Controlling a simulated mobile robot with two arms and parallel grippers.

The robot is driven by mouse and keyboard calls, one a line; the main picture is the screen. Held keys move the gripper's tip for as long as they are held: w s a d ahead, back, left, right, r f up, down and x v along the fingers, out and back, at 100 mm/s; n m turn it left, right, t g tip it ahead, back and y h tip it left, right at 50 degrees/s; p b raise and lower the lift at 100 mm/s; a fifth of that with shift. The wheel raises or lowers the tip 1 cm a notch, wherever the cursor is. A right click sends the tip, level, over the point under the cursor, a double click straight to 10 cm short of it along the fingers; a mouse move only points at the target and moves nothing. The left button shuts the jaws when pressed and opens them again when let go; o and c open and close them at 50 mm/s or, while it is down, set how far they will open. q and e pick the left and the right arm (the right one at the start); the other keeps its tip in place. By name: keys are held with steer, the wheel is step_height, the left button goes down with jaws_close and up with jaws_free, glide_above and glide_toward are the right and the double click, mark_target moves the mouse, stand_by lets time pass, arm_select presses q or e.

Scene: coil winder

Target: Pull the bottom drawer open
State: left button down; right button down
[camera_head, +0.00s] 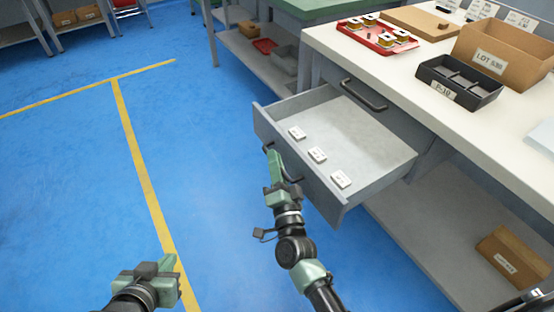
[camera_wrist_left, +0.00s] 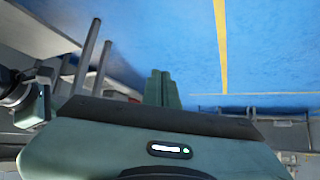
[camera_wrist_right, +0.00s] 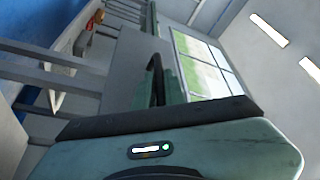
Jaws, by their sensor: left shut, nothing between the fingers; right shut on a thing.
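The bottom drawer (camera_head: 385,155) is a grey box pulled well out from under the bench, with three small white labelled pieces (camera_head: 317,154) lying inside along its front. My right gripper (camera_head: 274,160) is at the drawer's front panel, shut on its dark bar handle (camera_head: 297,179). In the right wrist view the handle (camera_wrist_right: 155,72) passes between the green fingers (camera_wrist_right: 166,88), which partly hide it. My left gripper (camera_head: 168,263) is shut and empty, low over the blue floor, apart from the drawer. Its closed fingers show in the left wrist view (camera_wrist_left: 160,88).
Above, a closed drawer with a dark handle (camera_head: 363,95) sits under the white worktop (camera_head: 420,75). On top are a red tray (camera_head: 376,37), a black divided bin (camera_head: 460,83) and a cardboard box (camera_head: 508,56). The blue floor left of the drawer is clear.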

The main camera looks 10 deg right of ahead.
steer(key=shift+f, duration=0.1)
steer(key=c, duration=1.8)
jaws_free()
steer(key=shift+d, duration=0.1)
steer(key=shift+o, duration=0.2)
